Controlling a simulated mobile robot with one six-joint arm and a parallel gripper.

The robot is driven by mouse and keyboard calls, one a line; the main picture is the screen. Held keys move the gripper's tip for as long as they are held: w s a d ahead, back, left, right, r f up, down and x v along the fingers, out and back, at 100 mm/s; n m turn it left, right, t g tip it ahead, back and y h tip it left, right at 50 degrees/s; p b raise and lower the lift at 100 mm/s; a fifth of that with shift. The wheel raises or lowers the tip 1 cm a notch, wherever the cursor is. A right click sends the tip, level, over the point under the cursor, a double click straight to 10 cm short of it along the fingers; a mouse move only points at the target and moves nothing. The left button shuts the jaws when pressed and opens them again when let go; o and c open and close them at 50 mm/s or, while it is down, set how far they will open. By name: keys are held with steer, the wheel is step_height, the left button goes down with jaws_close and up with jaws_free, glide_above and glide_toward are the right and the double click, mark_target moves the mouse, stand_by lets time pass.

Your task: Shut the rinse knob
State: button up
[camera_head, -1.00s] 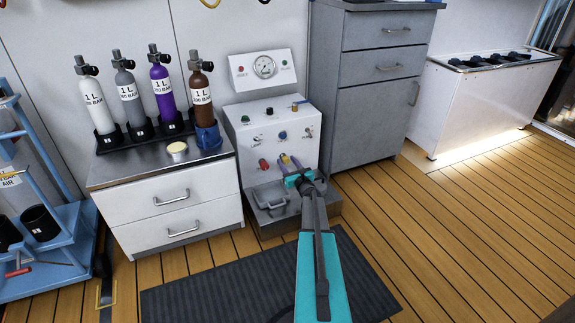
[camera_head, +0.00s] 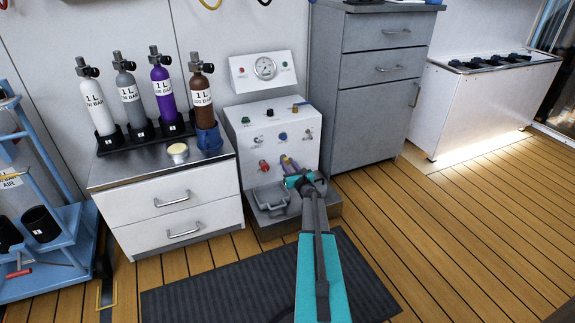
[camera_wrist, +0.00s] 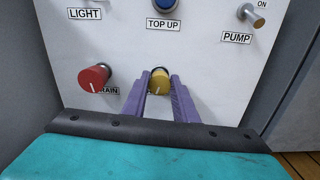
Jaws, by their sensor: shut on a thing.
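A yellow knob (camera_wrist: 159,84) with a white mark pointing down is on the white panel (camera_wrist: 125,50) in the wrist view. Its label is hidden behind my gripper, so I cannot read whether it says rinse. My gripper (camera_wrist: 158,88) has its two purple fingers on either side of this knob and is shut on it. In the head view my gripper (camera_head: 287,161) reaches the lower front of the panel box (camera_head: 250,140); the knob there is mostly hidden by the fingers.
A red knob (camera_wrist: 94,77), its label partly hidden, sits close left of my fingers. A blue knob (camera_wrist: 160,6) marked TOP UP is above, and a PUMP switch (camera_wrist: 256,18) is upper right. A grey basin (camera_head: 270,200) lies below the panel.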

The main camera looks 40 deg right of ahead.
steer(key=m+p, duration=0.1)
steer(key=m, duration=0.3)
steer(key=shift+r+p, duration=0.1)
steer(key=shift+p, duration=0.3)
steer(key=m+p, duration=0.2)
steer(key=m, duration=0.3)
steer(key=m+p, duration=0.2)
steer(key=m, duration=0.1)
steer(key=shift+m+p, duration=0.3)
steer(key=shift+p, duration=0.05)
steer(key=m+p, duration=0.3)
steer(key=m, duration=0.1)
steer(key=shift+d, duration=0.1)
steer(key=m+p, duration=0.2)
steer(key=m, duration=0.2)
steer(key=shift+p, duration=0.35)
steer(key=m+p, duration=0.1)
steer(key=m, duration=0.1)
steer(key=m+p, duration=0.2)
steer(key=shift+f+m, duration=0.2)
steer(key=shift+m, duration=0.1)
steer(key=m+p, duration=0.3)
steer(key=m, duration=0.2)
steer(key=shift+p, duration=0.3)
steer(key=shift+f+m+p, duration=0.2)
steer(key=shift+m+p, duration=0.35)
steer(key=shift+m, duration=0.65)
